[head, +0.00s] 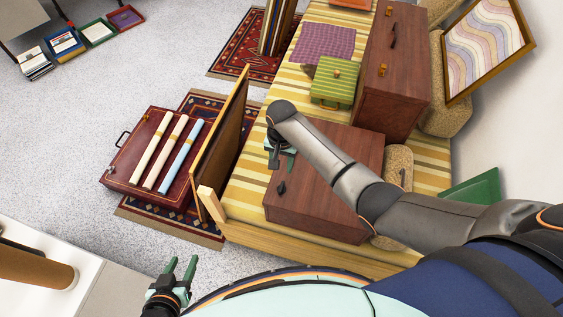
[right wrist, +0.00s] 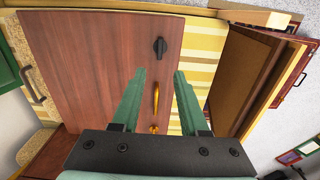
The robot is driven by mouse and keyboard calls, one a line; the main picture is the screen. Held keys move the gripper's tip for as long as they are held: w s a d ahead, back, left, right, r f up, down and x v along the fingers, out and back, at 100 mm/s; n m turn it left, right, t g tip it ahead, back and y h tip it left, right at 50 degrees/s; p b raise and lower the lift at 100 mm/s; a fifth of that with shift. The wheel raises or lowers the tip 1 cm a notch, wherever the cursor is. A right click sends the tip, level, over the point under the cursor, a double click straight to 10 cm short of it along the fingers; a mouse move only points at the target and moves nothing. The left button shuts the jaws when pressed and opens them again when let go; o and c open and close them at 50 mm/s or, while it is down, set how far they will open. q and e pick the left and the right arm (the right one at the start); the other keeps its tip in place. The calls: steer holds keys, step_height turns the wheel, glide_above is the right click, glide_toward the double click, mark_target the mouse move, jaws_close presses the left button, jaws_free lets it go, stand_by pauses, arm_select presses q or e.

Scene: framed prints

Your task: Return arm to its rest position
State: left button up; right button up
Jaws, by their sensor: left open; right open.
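My right arm reaches in from the right in the head view. Its gripper (head: 282,160) is over the left edge of a brown wooden case (head: 318,190). In the right wrist view the right gripper (right wrist: 159,74) is open, its two green fingers apart with nothing held. The case (right wrist: 95,65) shows beyond them, with a black knob (right wrist: 160,46) and a brass handle (right wrist: 155,100) seen near and between the fingers. I cannot tell whether the fingers touch it. My left gripper (head: 181,263) is open and empty at the bottom left of the head view, over the pale floor.
A larger wooden case (head: 395,75) and a green striped box (head: 334,82) stand behind on the yellow striped bench (head: 430,165). A leaning panel (head: 222,140) stands along its left side. A red case (head: 125,172) bears several rolls. A framed wavy print (head: 485,45) leans right.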

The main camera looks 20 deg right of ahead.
stand_by(0.3)
steer(key=s+f+n+t+y, duration=0.2)
steer(key=s+f+n+t, duration=0.2)
steer(key=s+f, duration=0.45)
steer(key=s+d+r+n+t, duration=0.3)
steer(key=s+r+n+t, duration=0.2)
steer(key=s+r, duration=0.3)
steer(key=s, duration=0.2)
steer(key=shift+s, duration=0.3)
